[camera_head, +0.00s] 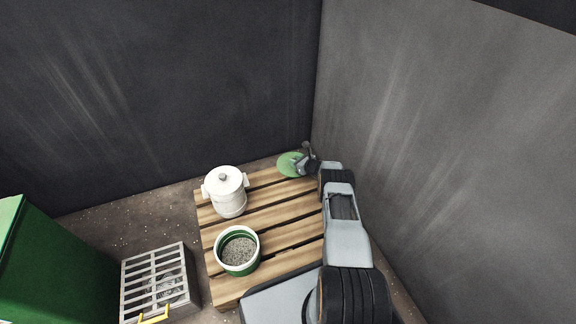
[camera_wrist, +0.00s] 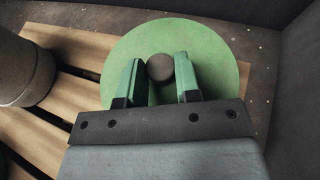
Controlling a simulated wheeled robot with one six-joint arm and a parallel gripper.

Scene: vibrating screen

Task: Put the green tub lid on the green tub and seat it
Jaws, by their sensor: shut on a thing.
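The green tub lid (camera_head: 288,166) is a flat green disc at the far right corner of the pallet. It also fills the upper middle of the wrist view (camera_wrist: 212,52), with a dark round knob (camera_wrist: 160,68) at its centre. My gripper (camera_wrist: 158,75) is shut on the knob, one finger on each side. My gripper also shows at the lid in the head view (camera_head: 304,160). I cannot tell whether the lid rests on the pallet or hangs just above it. The green tub (camera_head: 237,268) stands upright and open at the pallet's front left, with grey granular material inside.
A white lidded canister (camera_head: 227,193) stands on the wooden pallet (camera_head: 283,199) between the lid and the tub, towards the left. A metal grated box (camera_head: 155,280) and a green cabinet (camera_head: 52,262) are at left. Dark walls close in behind and at right.

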